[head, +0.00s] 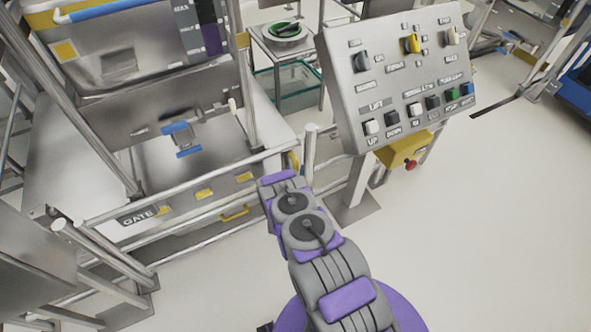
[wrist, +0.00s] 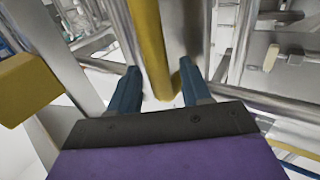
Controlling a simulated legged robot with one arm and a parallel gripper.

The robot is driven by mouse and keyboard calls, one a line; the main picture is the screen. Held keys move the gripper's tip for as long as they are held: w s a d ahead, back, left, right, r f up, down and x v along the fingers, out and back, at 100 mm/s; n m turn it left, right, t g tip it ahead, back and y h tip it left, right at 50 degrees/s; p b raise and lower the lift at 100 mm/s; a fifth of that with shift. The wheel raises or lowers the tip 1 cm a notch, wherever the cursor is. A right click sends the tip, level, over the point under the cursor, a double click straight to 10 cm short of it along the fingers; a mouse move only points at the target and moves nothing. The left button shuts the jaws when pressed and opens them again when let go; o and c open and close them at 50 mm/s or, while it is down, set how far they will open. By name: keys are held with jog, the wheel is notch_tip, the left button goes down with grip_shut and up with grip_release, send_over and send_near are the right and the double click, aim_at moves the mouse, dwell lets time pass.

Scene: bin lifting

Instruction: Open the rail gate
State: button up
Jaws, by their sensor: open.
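The rail gate (head: 190,192) is a low metal railing across the front of the machine, with a dark GATE plate at its left. It looks closed, spanning to an upright post (head: 310,150) at its right end. My gripper's end is hidden behind my arm in the head view, close to that post. In the wrist view my gripper (wrist: 160,84) has its two blue-grey fingers apart. A yellow upright bar (wrist: 150,45) runs between and just beyond the fingertips; I cannot tell whether they touch it. A bit of yellow (head: 294,161) shows beside the post in the head view.
A tilted control panel (head: 395,75) with switches stands right of the post, with a yellow box (head: 403,150) bearing a red button beneath it. A yellow handle (head: 235,212) sits low on the machine front. The floor (head: 480,220) at right is clear.

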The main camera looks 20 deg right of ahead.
jog(key=shift+x, duration=0.95)
grip_shut()
